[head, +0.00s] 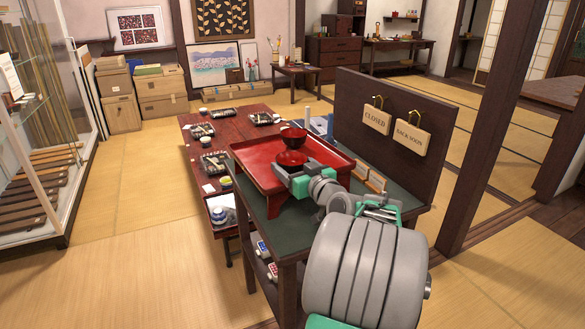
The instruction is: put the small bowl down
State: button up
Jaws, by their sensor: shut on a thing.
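A small red bowl (291,158) is at my gripper (289,172), over the red tray (258,172). My gripper reaches in from the right front and is shut on this bowl; the fingertips are small and partly hidden behind the gripper body. I cannot tell whether the bowl touches the tray or hangs just above it. A second, dark red bowl (293,137) stands behind it towards the tray's far side.
The tray stands on a dark green-topped counter (262,228). A dark board with hanging signs (375,121) rises on the right. A low table (198,131) with place settings lies behind. The tray's left part is bare.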

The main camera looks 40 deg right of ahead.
jog(key=shift+r, duration=0.1)
jog(key=o, duration=1.5)
jog(key=shift+o, duration=0.2)
jog(key=shift+s+r, duration=0.1)
jog(key=shift+r, duration=0.05)
jog(key=v, duration=1.1)
jog(key=shift+s+a, duration=0.2)
jog(key=shift+s, duration=0.2)
